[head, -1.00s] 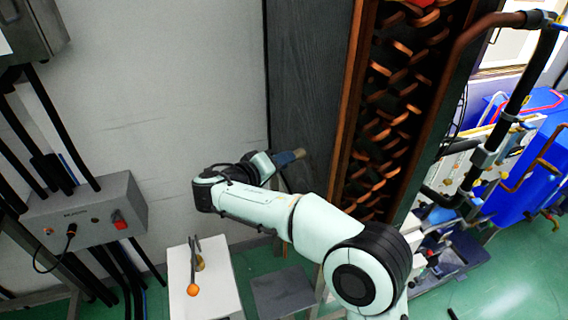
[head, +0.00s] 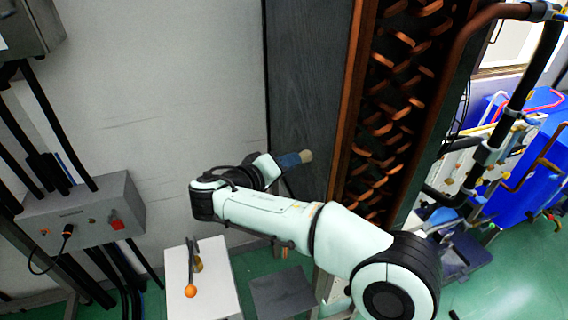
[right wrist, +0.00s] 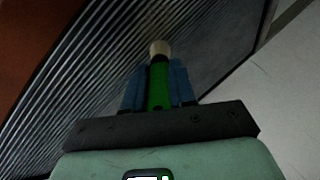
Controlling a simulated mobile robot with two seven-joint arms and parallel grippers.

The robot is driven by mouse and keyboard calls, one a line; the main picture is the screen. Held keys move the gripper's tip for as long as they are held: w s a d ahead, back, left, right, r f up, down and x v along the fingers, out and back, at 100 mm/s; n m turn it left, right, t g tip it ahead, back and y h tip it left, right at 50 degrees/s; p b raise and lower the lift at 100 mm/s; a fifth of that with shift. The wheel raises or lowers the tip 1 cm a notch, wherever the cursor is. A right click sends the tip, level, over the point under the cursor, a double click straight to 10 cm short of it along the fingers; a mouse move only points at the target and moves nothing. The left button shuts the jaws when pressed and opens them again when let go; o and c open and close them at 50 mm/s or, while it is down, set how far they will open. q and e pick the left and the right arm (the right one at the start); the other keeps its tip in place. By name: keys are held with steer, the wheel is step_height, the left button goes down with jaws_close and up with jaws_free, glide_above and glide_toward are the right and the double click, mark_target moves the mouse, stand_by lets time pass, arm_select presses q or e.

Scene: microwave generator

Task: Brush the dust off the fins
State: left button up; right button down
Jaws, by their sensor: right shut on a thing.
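The fins are a tall dark grey ribbed panel (head: 308,75) beside copper tube bends in the head view; their fine ridges (right wrist: 95,60) fill the upper left of the right wrist view. My right gripper (head: 289,161) is shut on a brush with a green handle (right wrist: 158,92) and a pale tan tip (right wrist: 159,48). The brush tip (head: 305,156) lies over the lower part of the panel in the head view. I cannot tell whether it touches the fins. Dust is not clearly visible. My left gripper is not in view.
Copper bends (head: 395,95) run along the panel's right side. A white stand (head: 203,300) with an orange-ended tool (head: 190,290) is below left. A grey control box (head: 85,210) hangs at the left. Blue equipment (head: 520,185) stands at the right.

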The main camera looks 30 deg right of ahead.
steer(key=s+a+r+b, duration=0.1)
steer(key=s+a+b, duration=0.1)
steer(key=s, duration=0.5)
steer(key=shift+w+d+r+p, duration=0.1)
steer(key=shift+w+d+p, duration=0.35)
steer(key=shift+w, duration=0.75)
steer(key=shift+w+d+r+p, duration=0.1)
steer(key=shift+w+d+p, duration=0.2)
steer(key=shift+w+p, duration=0.7)
steer(key=shift+w+d+r+p, duration=0.1)
steer(key=shift+w+d+p, duration=0.2)
steer(key=shift+w, duration=1.15)
steer(key=shift+w+d+p, duration=0.25)
steer(key=shift+w+p, duration=0.25)
steer(key=shift+w, duration=0.35)
steer(key=shift+w+d+p, duration=0.2)
steer(key=shift+w+p, duration=0.25)
steer(key=shift+w, duration=0.35)
steer(key=shift+a, duration=0.15)
steer(key=shift+w+a+p, duration=0.25)
steer(key=shift+a+p, duration=0.05)
steer(key=shift+a, duration=0.65)
steer(key=shift+w+a+p, duration=0.2)
steer(key=shift+a+p, duration=0.05)
steer(key=shift+a, duration=0.65)
steer(key=shift+w+a+p, duration=0.25)
steer(key=shift+a+p, duration=0.05)
steer(key=shift+a, duration=0.65)
